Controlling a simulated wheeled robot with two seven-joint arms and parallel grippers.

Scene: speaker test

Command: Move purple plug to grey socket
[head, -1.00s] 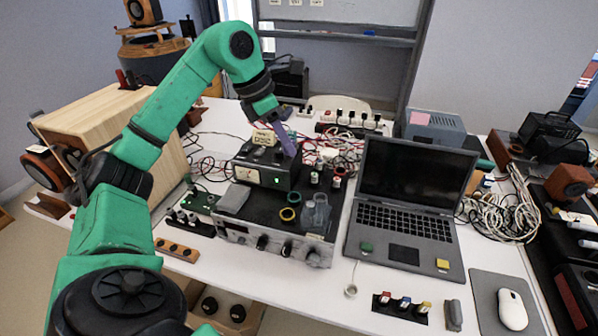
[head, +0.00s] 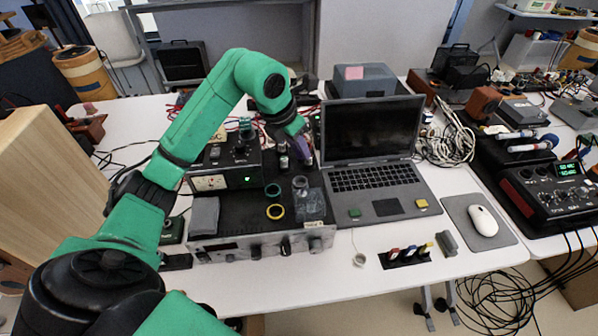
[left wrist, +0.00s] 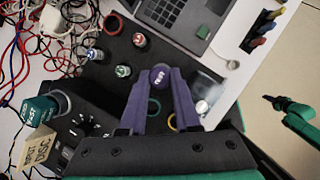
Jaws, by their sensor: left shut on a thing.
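My left gripper (head: 305,155) is above the black-topped instrument, close to the laptop's left edge. In the left wrist view its purple fingers (left wrist: 160,85) are shut on the purple plug (left wrist: 159,76), whose round end shows at the fingertips. In the head view the plug blends with the fingers. Several small capped posts stand on the black top, one red-and-white (left wrist: 139,40), one teal-and-white (left wrist: 122,71), one greyish (left wrist: 95,54); I cannot tell which is the grey socket. My right gripper (left wrist: 272,101) shows small at the right of the left wrist view; its jaw state is unclear.
A yellow ring (head: 275,211), a green ring (head: 272,190) and a clear jar (head: 311,203) are on the instrument (head: 262,245). The open laptop (head: 375,155) stands right of it. A meter box (head: 225,165) is behind left. Free white table (head: 300,275) lies in front.

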